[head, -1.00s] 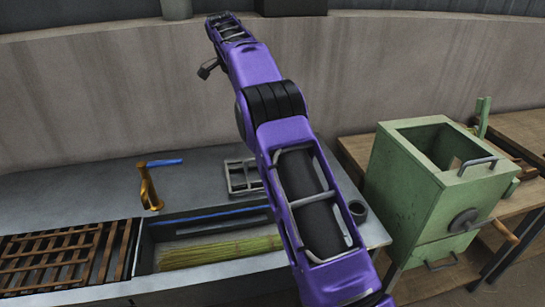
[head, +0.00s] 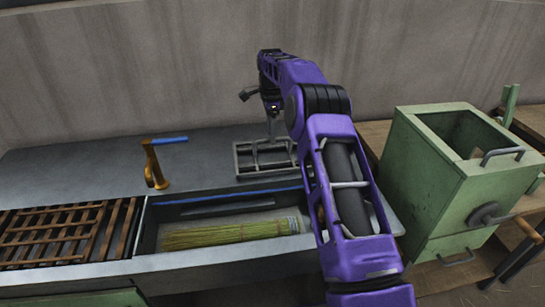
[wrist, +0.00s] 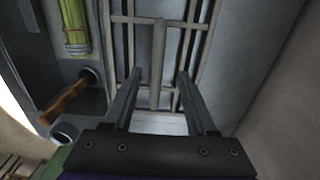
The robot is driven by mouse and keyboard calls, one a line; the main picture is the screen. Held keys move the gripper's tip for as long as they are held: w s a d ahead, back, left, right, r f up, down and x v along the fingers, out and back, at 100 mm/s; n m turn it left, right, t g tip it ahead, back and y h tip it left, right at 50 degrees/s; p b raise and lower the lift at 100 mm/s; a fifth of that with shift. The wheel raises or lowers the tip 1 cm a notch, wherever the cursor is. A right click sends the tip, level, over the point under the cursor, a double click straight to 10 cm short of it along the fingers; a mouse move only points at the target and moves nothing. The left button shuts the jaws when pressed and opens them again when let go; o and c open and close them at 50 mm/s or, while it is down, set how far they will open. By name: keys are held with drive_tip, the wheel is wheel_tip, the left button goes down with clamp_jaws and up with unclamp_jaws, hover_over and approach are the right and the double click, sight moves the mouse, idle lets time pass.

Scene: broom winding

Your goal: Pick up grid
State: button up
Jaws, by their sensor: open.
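The grid (head: 240,160) is a grey metal frame with bars, lying on the grey worktop behind the right end of the sunken tray. In the wrist view the grid (wrist: 158,20) fills the upper middle. My gripper (wrist: 159,72) is open above it, its two dark fingers pointing at it. A central bar of the grid appears between the fingers; I cannot tell whether they touch it. In the head view my gripper (head: 272,130) is over the grid's back part, and my arm covers part of the area to its right.
A sunken tray (head: 150,225) holds a straw broom bundle (head: 225,234). A brown slatted grate (head: 60,235) is at the left. An orange clamp with a blue handle (head: 155,168) stands on the worktop (head: 70,168). A green box (head: 430,185) stands to the right.

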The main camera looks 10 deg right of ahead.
sight(272, 153)
drive_tip(key=f, duration=0.5)
drive_tip(key=shift+s+d+f+b, duration=0.2)
drive_tip(key=shift+s+f+b, duration=0.05)
drive_tip(key=shift+f+b, duration=0.1)
clamp_jaws()
drive_tip(key=shift+r, duration=0.1)
drive_tip(key=shift+r, duration=0.1)
idle(1.0)
